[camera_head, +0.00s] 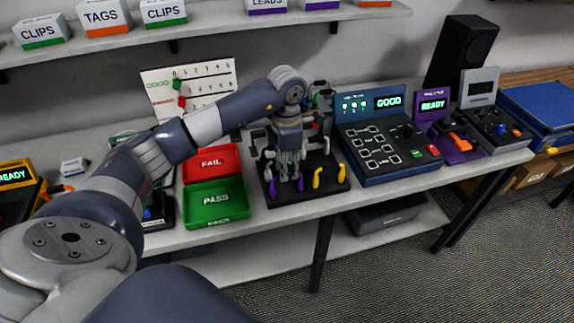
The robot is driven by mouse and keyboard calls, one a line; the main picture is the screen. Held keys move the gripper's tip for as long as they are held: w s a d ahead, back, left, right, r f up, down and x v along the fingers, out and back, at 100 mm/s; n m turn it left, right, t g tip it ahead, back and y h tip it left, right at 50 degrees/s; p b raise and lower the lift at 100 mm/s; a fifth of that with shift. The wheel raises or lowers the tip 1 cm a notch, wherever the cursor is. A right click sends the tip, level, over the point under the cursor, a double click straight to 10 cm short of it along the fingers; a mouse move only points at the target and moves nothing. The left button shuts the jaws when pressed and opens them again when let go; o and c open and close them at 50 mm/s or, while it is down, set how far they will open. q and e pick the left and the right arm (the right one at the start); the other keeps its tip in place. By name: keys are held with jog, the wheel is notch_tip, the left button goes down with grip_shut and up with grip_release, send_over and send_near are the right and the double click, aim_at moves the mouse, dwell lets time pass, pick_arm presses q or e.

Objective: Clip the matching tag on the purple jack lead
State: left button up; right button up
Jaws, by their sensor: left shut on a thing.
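My left gripper (290,173) points down over a black stand (333,187) in the middle of the bench. It is shut at a purple piece (300,184) just below its fingertips. Whether that piece is a tag or part of the purple jack lead is too small to tell. Another purple piece (272,188) stands to the left. Two yellow pieces, one nearer (317,178) and one at the right (342,172), stand on the same stand. My gripper and arm hide much of the stand's back. My right gripper is not in view.
A red FAIL tray (212,162) and a green PASS tray (217,222) lie left of the stand. A blue tester (388,178) reading GOOD stands close at the right, with a purple READY unit (462,155) beyond. A shelf (215,27) with labelled boxes runs above.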

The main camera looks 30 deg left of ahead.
pick_arm(q)
jog(key=shift+f+b, duration=0.3)
jog(key=shift+b, duration=0.05)
dwell(0.6)
jog(key=shift+f, duration=0.15)
dwell(0.3)
jog(key=o, duration=0.8)
jog(key=shift+o, duration=0.2)
jog(key=o, duration=0.5)
jog(key=shift+o, duration=0.2)
